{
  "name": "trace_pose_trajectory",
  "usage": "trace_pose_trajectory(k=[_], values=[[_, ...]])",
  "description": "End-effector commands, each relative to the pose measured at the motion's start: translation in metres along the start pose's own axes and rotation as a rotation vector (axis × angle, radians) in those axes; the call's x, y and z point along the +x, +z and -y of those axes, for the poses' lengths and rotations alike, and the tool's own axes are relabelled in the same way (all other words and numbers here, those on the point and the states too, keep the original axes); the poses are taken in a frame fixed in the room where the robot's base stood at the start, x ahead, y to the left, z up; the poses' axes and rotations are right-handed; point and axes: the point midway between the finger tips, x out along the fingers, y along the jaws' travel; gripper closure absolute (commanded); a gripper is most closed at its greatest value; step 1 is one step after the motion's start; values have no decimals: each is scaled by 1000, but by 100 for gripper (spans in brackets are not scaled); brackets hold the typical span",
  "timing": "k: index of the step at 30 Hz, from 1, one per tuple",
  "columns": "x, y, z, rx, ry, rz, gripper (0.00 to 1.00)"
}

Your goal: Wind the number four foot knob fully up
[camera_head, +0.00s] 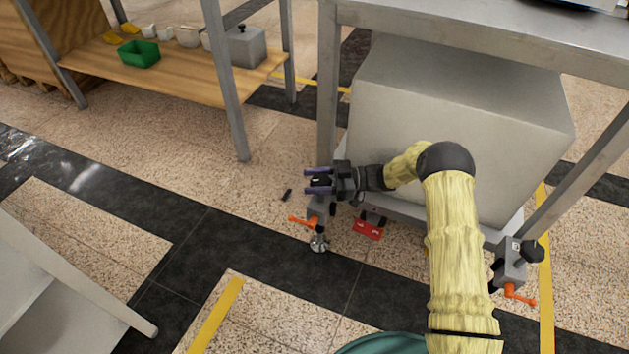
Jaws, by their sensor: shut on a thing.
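My gripper (312,180) reaches left from my arm near the front left leg of the grey gantry table. Its two purple fingers are shut on a dark foot knob (321,181), largely hidden between them. Below it the grey foot bracket (318,206) has an orange lever (300,221) pointing left. A round metal foot pad (319,245) is at the floor under it; whether it touches cannot be told. No foot number is readable here.
A second foot bracket (510,262), with a black knob (531,251) and orange lever (519,294), is at right. A large grey block (455,125) fills the frame's underside. A red part (368,230) sits low beside the foot. A wooden shelf (190,85) stands back left.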

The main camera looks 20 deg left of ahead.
Motion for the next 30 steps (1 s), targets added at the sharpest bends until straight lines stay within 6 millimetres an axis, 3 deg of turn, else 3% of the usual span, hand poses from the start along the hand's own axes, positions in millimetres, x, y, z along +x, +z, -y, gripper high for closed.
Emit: trace_pose_trajectory(k=[17, 18, 21, 30], values=[[4, -1, 1, -1, -52, -6, 74], [4, -1, 1, -1, -52, -6, 47], [4, -1, 1, -1, -51, -5, 29], [1, -2, 1, -1, -47, -3, 29]])
